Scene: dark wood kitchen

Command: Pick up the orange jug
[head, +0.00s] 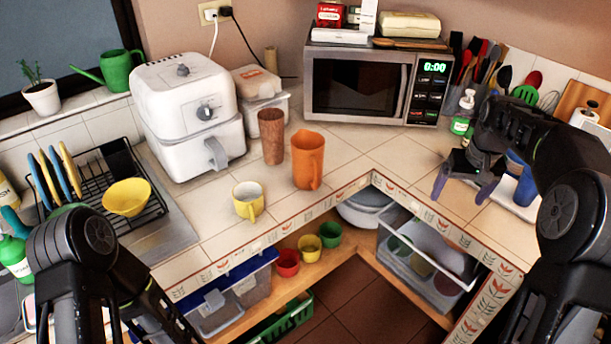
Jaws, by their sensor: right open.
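The orange jug (308,160) stands upright on the tiled counter, near the inner corner, with its handle toward the front right. A brown cup (271,137) stands just behind it to the left. My right gripper (463,195) is open and empty above the right-hand counter, well to the right of the jug and apart from it. My left arm comes in at the lower left, but its gripper fingers are not in the picture.
A yellow-and-white mug (248,200) stands left of the jug. A white air fryer (187,115) and a microwave (373,85) stand behind. The counter between jug and microwave is clear. Below the counter edge are open shelves with bins.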

